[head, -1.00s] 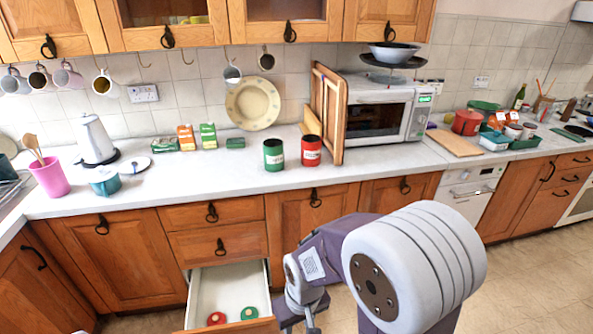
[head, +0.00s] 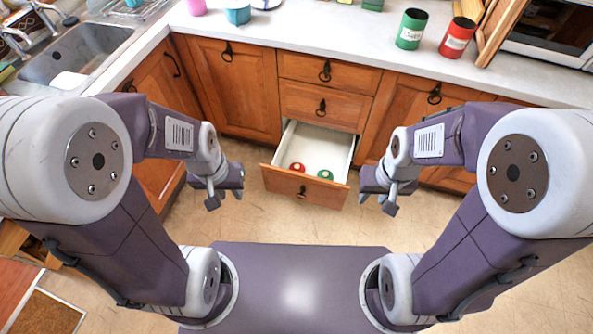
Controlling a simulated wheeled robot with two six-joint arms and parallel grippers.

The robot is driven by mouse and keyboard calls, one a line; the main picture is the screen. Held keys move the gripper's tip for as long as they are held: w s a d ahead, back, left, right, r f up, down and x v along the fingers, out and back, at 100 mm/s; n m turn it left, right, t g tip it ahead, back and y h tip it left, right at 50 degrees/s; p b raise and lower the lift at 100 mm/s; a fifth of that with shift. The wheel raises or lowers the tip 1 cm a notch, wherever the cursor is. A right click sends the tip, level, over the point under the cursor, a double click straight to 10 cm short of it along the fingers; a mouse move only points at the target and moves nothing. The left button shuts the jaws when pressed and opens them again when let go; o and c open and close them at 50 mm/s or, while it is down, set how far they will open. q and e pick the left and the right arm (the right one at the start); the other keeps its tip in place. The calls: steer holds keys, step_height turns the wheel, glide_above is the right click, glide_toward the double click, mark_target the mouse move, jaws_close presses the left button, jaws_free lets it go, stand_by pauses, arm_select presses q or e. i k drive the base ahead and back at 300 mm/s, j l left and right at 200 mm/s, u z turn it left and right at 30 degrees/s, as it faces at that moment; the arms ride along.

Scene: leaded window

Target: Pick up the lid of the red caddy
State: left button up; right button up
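The red lid (head: 298,168) lies in the open drawer (head: 341,148), on its left side. A green lid (head: 325,175) lies to its right in the same drawer. The open red caddy (head: 457,38) stands on the counter, with the green caddy (head: 411,29) to its left. My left gripper (head: 226,194) is left of the drawer, and my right gripper (head: 376,198) is right of it. Both are apart from the lids and seem to hold nothing. Their finger gaps are not clear from this angle.
The drawer sticks out below two closed drawers, between my arms. The white counter (head: 330,42) runs along the back. A wooden board and a microwave (head: 550,40) stand at the right. A sink (head: 95,45) is at the left. The floor before the drawer is clear.

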mark_target(296, 166)
steer(key=i+j+z, duration=0.4)
steer(key=j+z, duration=0.15)
steer(key=i+j+z, duration=0.25)
steer(key=j+z, duration=0.3)
steer(key=j, duration=0.15)
steer(key=i+j+z, duration=0.1)
steer(key=j+z, duration=0.15)
steer(key=j, duration=0.15)
steer(key=j+z, duration=0.3)
steer(key=j, duration=0.1)
